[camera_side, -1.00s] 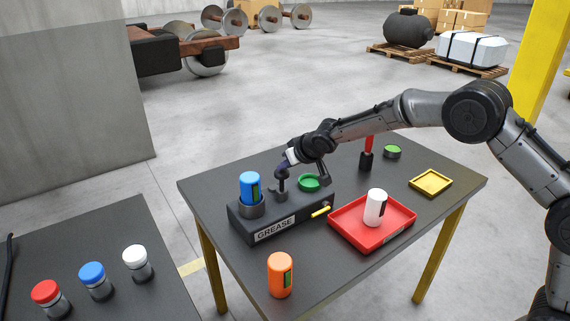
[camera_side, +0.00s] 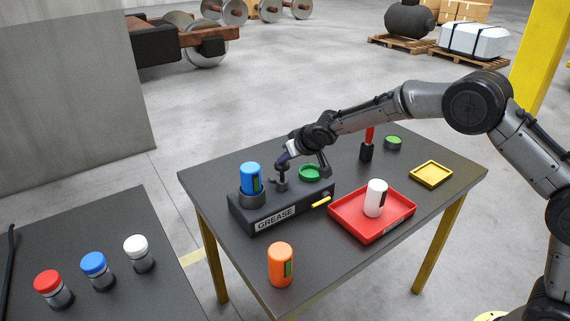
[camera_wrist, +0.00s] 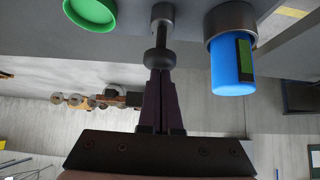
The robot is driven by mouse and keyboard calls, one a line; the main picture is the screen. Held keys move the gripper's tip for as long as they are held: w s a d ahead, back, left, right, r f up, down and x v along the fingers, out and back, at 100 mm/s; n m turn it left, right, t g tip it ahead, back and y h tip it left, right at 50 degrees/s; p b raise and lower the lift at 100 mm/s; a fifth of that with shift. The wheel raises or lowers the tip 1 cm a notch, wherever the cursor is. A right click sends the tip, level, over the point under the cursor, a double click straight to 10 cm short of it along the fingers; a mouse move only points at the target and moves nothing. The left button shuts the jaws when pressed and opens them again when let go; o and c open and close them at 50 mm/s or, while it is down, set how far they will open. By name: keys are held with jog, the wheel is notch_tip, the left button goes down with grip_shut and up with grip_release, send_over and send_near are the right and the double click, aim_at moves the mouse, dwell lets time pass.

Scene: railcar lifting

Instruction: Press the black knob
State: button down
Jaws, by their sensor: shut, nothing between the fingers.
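The black knob (camera_side: 282,167) stands upright on a short stem on top of the dark box labelled GREASE (camera_side: 290,212). In the wrist view the knob (camera_wrist: 159,59) is a round dark head on a grey stem. My gripper (camera_side: 284,158) is shut and empty, its fingers pointing at the knob from above. In the wrist view the fingertips (camera_wrist: 160,72) meet the knob's head and appear to touch it. How far the knob is pushed in is hard to tell.
A blue bottle (camera_side: 250,177) stands in a holder beside the knob. A red tray (camera_side: 345,213) holds a white bottle (camera_side: 376,197). An orange bottle (camera_side: 281,264) stands in front.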

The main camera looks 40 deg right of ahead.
jog(key=w+v, duration=0.1)
jog(key=v, duration=1)
jog(key=shift+r, duration=0.4)
dwell(0.8)
jog(key=r, duration=0.3)
jog(key=shift+s+d+r, duration=0.15)
jog(key=shift+d, duration=0.05)
send_over(287, 165)
notch_tip(287, 165, down, 7)
jog(key=shift+f, duration=0.1)
notch_tip(287, 165, down, 3)
jog(key=shift+f, duration=0.45)
